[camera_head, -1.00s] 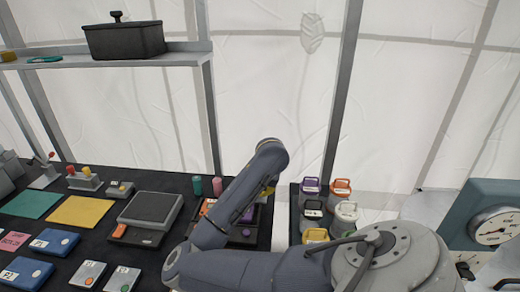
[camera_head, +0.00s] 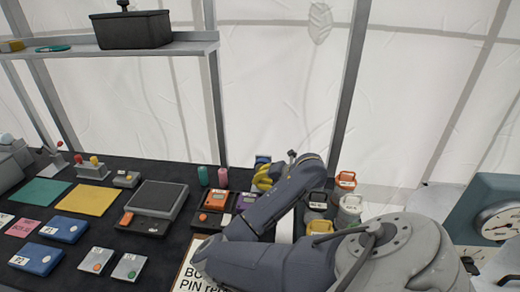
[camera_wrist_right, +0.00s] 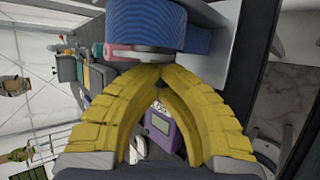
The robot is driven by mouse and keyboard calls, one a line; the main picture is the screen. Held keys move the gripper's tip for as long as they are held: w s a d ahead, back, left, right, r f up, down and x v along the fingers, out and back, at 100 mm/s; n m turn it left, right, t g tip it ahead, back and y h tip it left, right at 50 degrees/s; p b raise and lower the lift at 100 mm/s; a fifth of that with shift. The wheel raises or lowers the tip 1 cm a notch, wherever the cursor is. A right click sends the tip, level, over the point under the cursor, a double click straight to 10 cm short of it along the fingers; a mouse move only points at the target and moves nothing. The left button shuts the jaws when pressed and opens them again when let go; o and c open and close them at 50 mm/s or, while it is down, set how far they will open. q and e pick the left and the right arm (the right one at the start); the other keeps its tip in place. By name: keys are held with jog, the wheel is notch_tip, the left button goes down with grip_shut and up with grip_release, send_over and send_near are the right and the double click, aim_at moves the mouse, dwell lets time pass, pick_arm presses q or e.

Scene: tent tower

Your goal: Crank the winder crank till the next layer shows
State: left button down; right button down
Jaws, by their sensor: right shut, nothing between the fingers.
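My right gripper (camera_head: 263,177) has yellow ribbed fingers and reaches the back edge of the dark bench. In the right wrist view its fingertips (camera_wrist_right: 160,73) meet with nothing between them. A blue ribbed, rounded thing (camera_wrist_right: 160,22) is just beyond the tips, with a pale metal piece (camera_wrist_right: 138,53) under it; I cannot tell if they touch. A bit of blue (camera_head: 262,160) shows beside the gripper in the head view. I cannot make out the winder crank for certain; a small dark knob (camera_head: 291,155) stands up behind my right forearm. My left gripper is out of view.
A purple device (camera_wrist_right: 160,130) lies below the fingers. Orange-lidded (camera_head: 346,181) and other jars stand right of my forearm. Pink (camera_head: 223,177) and green (camera_head: 202,175) cylinders stand left of the gripper.

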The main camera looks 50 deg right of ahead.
jog(key=c, duration=2.1)
grip_release()
jog(key=shift+s+f, duration=0.1)
jog(key=shift+f, duration=0.05)
jog(key=shift+c, duration=0.2)
jog(key=o, duration=0.8)
